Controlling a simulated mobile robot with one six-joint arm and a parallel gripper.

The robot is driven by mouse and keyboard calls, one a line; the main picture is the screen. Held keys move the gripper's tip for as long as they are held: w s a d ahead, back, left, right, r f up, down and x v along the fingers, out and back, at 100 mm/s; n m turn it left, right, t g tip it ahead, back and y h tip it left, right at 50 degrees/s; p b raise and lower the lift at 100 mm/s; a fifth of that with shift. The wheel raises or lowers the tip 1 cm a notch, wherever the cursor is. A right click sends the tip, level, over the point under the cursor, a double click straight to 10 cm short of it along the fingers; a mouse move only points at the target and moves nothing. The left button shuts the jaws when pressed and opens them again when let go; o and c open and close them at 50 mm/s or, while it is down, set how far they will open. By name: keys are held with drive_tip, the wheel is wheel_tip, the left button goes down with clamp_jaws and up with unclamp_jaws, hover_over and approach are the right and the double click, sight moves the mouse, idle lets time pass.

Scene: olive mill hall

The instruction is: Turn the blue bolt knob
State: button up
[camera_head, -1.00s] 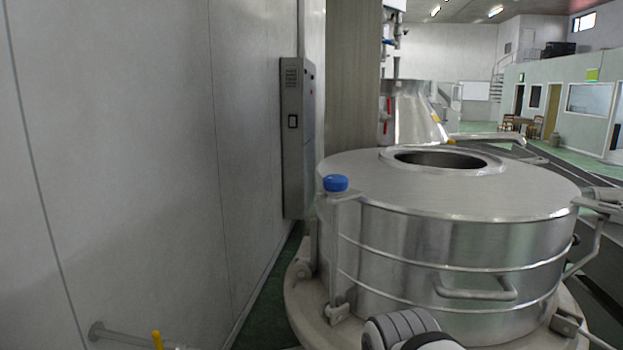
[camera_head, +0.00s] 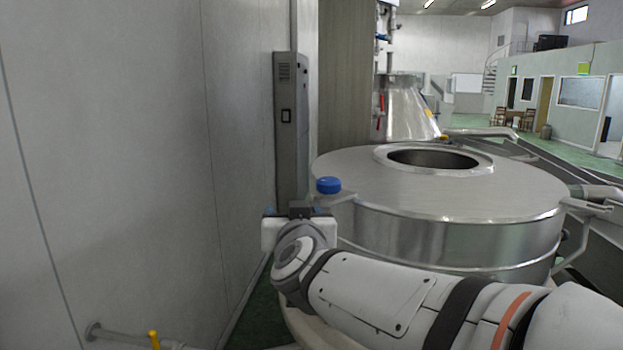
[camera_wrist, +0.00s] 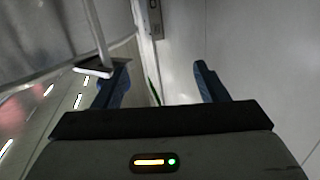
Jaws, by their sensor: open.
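The blue bolt knob (camera_head: 328,185) sits at the left rim of a round steel vessel (camera_head: 440,228), on a bracket at the top. My gripper (camera_head: 293,211) is in front of the vessel's left side, just below and left of the knob in the head view. Its body partly hides the bolt's lower part. In the wrist view my gripper (camera_wrist: 160,78) has its two dark blue fingers wide apart, with nothing seen held between them. A grey bracket (camera_wrist: 94,70) lies by the left finger. I cannot clearly make out the knob in that view.
A pale wall (camera_head: 120,150) runs close along the left. A grey cabinet (camera_head: 290,120) is fixed behind the gripper. A pipe with a yellow handle (camera_head: 154,338) is at lower left. The vessel's lid has a round opening (camera_head: 432,159). A narrow green floor strip (camera_head: 246,305) lies between wall and vessel.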

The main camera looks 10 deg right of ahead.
sight(326, 187)
drive_tip(key=d+r+m+h, duration=0.1)
drive_tip(key=h, duration=0.1)
drive_tip(key=d+r+m+h, duration=0.1)
drive_tip(key=h, duration=0.1)
drive_tip(key=d+r+m+h, duration=0.1)
drive_tip(key=d+m+h, duration=0.1)
drive_tip(key=h, duration=0.1)
drive_tip(key=shift+r+g+p, duration=0.15)
drive_tip(key=shift+g+p, duration=0.2)
drive_tip(key=shift+g, duration=0.05)
drive_tip(key=shift+d+m+h, duration=0.2)
drive_tip(key=shift+m+h, duration=0.1)
drive_tip(key=shift+h, duration=0.1)
drive_tip(key=p+x, duration=0.1)
drive_tip(key=x, duration=0.6)
drive_tip(key=shift+w+d, duration=0.15)
drive_tip(key=shift+w, duration=0.1)
drive_tip(key=shift+c, duration=0.4)
drive_tip(key=c, duration=0.9)
